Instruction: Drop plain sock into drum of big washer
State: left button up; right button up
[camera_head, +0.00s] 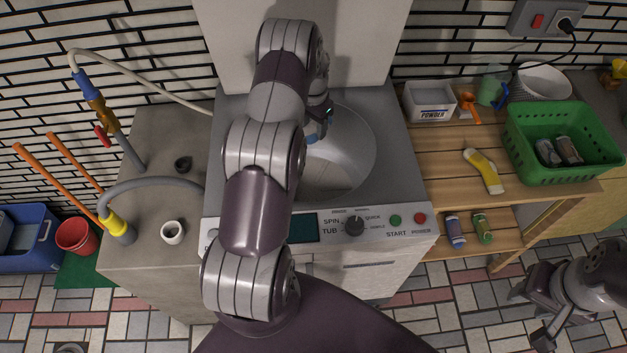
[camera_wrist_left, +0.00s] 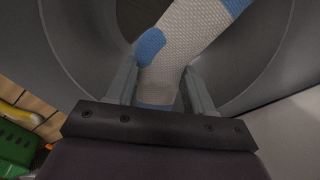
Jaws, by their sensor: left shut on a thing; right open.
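A pale sock with blue heel, toe and cuff (camera_wrist_left: 178,48) is held between the two fingers of my left gripper (camera_wrist_left: 160,82) in the left wrist view. Only a blue bit of it (camera_head: 312,139) shows in the head view. My left gripper is over the open drum (camera_head: 350,157) of the big washer (camera_head: 398,170), and the sock reaches out over the drum's opening. My left arm hides the left part of the drum in the head view. My right gripper (camera_head: 532,312) is open and empty at the lower right, above the tiled floor.
The washer's control panel (camera_head: 370,224) is along its front.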

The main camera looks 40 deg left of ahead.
pick_arm(q)
jog(key=shift+w+a+f, duration=0.15)
jog(key=shift+w+f, duration=0.05)
jog(key=shift+f, duration=0.4)
jog(key=shift+w+a+f, duration=0.15)
jog(key=shift+w+f, duration=0.05)
jog(key=shift+f, duration=0.4)
jog(key=shift+s+d+r, duration=0.15)
jog(key=shift+d+r, duration=0.05)
jog(key=shift+r, duration=0.1)
jog(key=o, duration=1.1)
jog(key=shift+s+r, duration=0.15)
jog(key=shift+s, duration=0.05)
jog(key=shift+w+a, duration=0.1)
jog(key=shift+w, duration=0.15)
notch_tip(320, 180, up, 9)
jog(key=b, duration=0.3)
notch_tip(320, 180, up, 3)
jog(key=p, duration=0.2)
jog(key=shift+r+p, duration=0.2)
jog(key=shift+p, duration=0.15)
pick_arm(e)
jog(key=shift+w+a+f, duration=0.15)
jog(key=shift+w+f, duration=0.1)
jog(key=shift+f, duration=0.25)
pick_arm(q)
jog(key=shift+f, duration=0.1)
pick_arm(e)
jog(key=shift+f, duration=0.1)
